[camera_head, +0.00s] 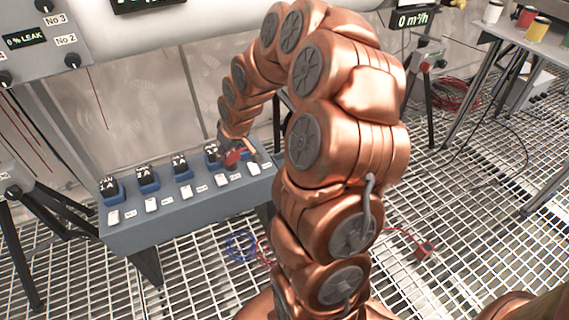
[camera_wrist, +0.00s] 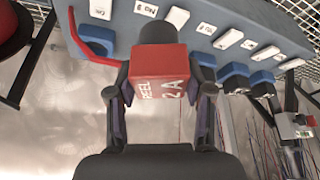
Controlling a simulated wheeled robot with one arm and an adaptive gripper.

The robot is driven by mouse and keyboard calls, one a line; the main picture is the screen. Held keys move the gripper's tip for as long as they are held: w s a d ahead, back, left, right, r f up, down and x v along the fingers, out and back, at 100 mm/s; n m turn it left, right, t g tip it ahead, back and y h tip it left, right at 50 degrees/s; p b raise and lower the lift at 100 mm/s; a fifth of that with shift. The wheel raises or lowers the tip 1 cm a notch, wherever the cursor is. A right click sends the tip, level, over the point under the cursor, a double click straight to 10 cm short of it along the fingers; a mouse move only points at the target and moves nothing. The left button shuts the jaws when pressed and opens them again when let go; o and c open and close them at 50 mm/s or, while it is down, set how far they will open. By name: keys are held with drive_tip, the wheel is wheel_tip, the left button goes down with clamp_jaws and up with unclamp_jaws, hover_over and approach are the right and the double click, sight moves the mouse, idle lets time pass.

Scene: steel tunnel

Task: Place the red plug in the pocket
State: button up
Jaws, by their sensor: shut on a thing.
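My gripper (camera_wrist: 160,95) is shut on the red plug (camera_wrist: 160,75), a red block with white lettering that reads "REEL 2 A", upside down in the wrist view. A dark rounded part shows beyond the block. In the head view the red plug (camera_head: 232,157) is at the right part of the blue-grey bench (camera_head: 190,210), close to its row of blue pockets. A blue pocket (camera_wrist: 95,38) shows left of the plug in the wrist view, with a red cable beside it. I cannot tell whether the plug touches a pocket.
Other blue pockets (camera_head: 148,177) hold black plugs marked "1 A", with white labels along the bench front. A table with colored cups (camera_head: 537,28) stands at the right. A small red box (camera_head: 425,249) and loose cables lie on the floor grating.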

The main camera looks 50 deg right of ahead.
drive_tip(key=s+d+f+p, duration=0.1)
drive_tip(key=s+d+f, duration=0.3)
drive_tip(key=s+d, duration=0.3)
drive_tip(key=s+d+f+p, duration=0.1)
drive_tip(key=s+d+f, duration=0.3)
drive_tip(key=s, duration=0.5)
drive_tip(key=w+d, duration=0.3)
drive_tip(key=w, duration=0.1)
drive_tip(key=w+d+b, duration=0.1)
drive_tip(key=w+d, duration=0.2)
drive_tip(key=w, duration=0.2)
drive_tip(key=w+d+f, duration=0.1)
drive_tip(key=w+d, duration=0.1)
drive_tip(key=w, duration=0.2)
drive_tip(key=shift+w+d+b, duration=0.15)
drive_tip(key=shift+d+b, duration=0.15)
drive_tip(key=shift+d, duration=0.1)
drive_tip(key=shift+d+f+b, duration=0.1)
drive_tip(key=shift+f+b, duration=0.3)
drive_tip(key=shift+f, duration=1.25)
drive_tip(key=shift+f, duration=0.15)
drive_tip(key=o, duration=1)
drive_tip(key=shift+c, duration=0.2)
